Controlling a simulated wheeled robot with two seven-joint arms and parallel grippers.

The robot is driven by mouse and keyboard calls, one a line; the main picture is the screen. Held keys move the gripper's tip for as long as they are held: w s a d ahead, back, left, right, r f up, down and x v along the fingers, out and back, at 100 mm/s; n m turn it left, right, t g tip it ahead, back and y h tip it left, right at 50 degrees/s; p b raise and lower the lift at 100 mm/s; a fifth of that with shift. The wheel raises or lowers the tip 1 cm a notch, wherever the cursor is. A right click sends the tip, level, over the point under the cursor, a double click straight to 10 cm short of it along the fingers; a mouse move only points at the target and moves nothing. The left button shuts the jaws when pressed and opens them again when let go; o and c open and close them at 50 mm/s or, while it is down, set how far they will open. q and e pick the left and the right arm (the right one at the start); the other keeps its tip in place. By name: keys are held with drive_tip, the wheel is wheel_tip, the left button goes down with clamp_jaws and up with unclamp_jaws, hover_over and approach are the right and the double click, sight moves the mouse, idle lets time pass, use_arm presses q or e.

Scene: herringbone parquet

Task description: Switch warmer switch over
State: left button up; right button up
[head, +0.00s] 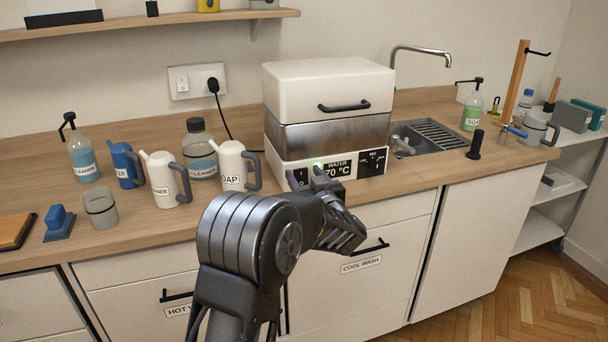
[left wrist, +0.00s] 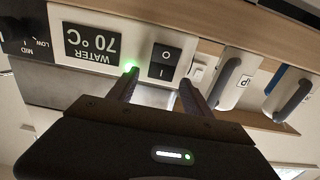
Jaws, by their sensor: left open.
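The warmer (head: 330,105) is a white box with a steel band and black handle, standing on the counter. Its front panel has a display (head: 337,170) reading WATER 70 °C, a lit green lamp and a black rocker switch (head: 300,177) marked O and I. In the left wrist view, seen upside down, the switch (left wrist: 165,62) lies just beyond the fingertips, roughly between them. My left gripper (head: 306,176) is open and empty at the panel. I cannot tell whether a fingertip touches it or which way the rocker is tipped. My right gripper is not in view.
A white soap jug (head: 232,165) and a cleaner bottle (head: 199,150) stand left of the warmer. A black cable (head: 224,118) runs from the wall socket (head: 198,81) behind it. The dial panel (head: 372,161) and sink (head: 430,135) are to the right.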

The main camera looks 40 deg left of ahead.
use_arm(q)
drive_tip(key=shift+w+a, duration=0.15)
drive_tip(key=shift+a, duration=0.1)
clamp_jaws()
idle(0.5)
